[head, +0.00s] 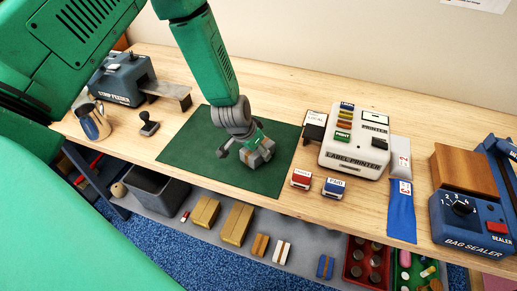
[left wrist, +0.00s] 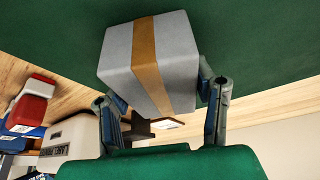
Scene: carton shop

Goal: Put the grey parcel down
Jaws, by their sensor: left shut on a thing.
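The grey parcel (left wrist: 117,57) is a small box with an orange-brown band of tape around it. My left gripper (left wrist: 160,92) is shut on it, with one finger on each side in the left wrist view. In the head view my left gripper (head: 246,154) is over the green mat (head: 190,150) on the bench, and the parcel (head: 262,157) shows partly behind the fingers. It is at or just above the mat; I cannot tell if it touches. My right gripper is not in view.
A label printer (head: 352,145), a red stamp (head: 301,179) and a blue stamp (head: 333,188) stand right of the mat. A bag sealer (head: 468,222) is at the far right. A dark stamp (head: 149,125) and a metal jug (head: 93,122) stand left. The mat's left part is clear.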

